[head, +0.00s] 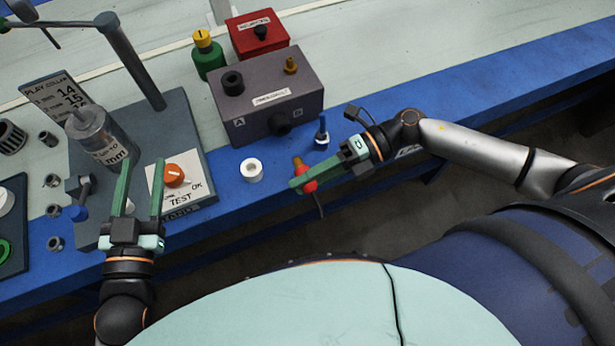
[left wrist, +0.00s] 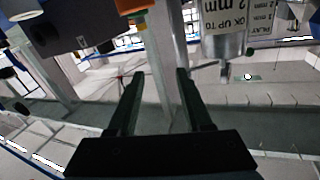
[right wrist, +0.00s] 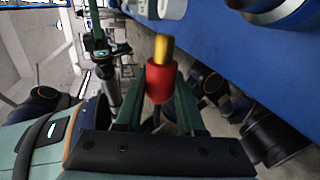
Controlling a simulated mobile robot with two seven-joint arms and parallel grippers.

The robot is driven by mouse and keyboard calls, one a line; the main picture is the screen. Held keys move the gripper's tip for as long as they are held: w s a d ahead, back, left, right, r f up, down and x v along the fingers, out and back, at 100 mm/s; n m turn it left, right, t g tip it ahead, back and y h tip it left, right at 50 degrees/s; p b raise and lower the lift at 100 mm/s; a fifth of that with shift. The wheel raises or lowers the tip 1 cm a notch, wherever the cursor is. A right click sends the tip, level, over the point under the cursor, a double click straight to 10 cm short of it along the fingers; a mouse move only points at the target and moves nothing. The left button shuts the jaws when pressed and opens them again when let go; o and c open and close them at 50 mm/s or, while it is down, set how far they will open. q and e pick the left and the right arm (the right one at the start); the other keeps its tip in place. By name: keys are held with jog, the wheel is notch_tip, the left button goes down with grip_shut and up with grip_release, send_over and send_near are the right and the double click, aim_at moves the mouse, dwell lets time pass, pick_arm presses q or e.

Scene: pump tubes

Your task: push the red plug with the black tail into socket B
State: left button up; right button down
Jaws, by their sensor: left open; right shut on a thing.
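The red plug (head: 308,185) is held in my right gripper (head: 298,183), in front of the table's front edge. In the right wrist view the red plug (right wrist: 159,84) sits between the fingers, its brass tip (right wrist: 163,47) pointing away from the palm. Its black tail (head: 318,206) hangs below. The grey socket box (head: 262,100) stands up and left of it, apart from the plug. My left gripper (head: 141,166) is open and empty over the test stand.
A white ring (head: 251,170) and a small blue-based peg (head: 321,132) stand near the table edge before the box. A red box (head: 257,36) and a green cylinder (head: 207,58) stand behind it. The test stand (head: 185,125) with an orange knob (head: 174,175) is at left.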

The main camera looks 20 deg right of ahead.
aim_at(296, 158)
jog(key=shift+w+b, duration=0.3)
jog(key=shift+w, duration=0.45)
jog(key=w+b, duration=0.1)
jog(key=w, duration=0.1)
jog(key=shift+w, duration=0.35)
jog(key=shift+w+a+b, duration=0.1)
jog(key=shift+w+b, duration=0.35)
jog(key=shift+w, duration=0.35)
pick_arm(q)
jog(key=s+r+m+t+h, duration=0.2)
jog(key=r+h, duration=0.1)
jog(key=r, duration=0.4)
jog(key=s+d+r+m+t+h, duration=0.1)
jog(key=r+m+t+h, duration=0.1)
jog(key=r, duration=0.5)
jog(key=shift+s+d+r+m+t+h, duration=0.15)
jog(key=shift+s+r+m+t+h, duration=0.1)
jog(key=shift+s+m+t+h, duration=0.2)
jog(key=shift+w+f, duration=0.1)
jog(key=shift+f, duration=0.05)
jog(key=shift+r, duration=0.2)
jog(key=shift+f+b, duration=0.7)
jog(key=shift+f, duration=0.25)
pick_arm(e)
jog(key=shift+w, duration=1.75)
jog(key=shift+w, duration=0.25)
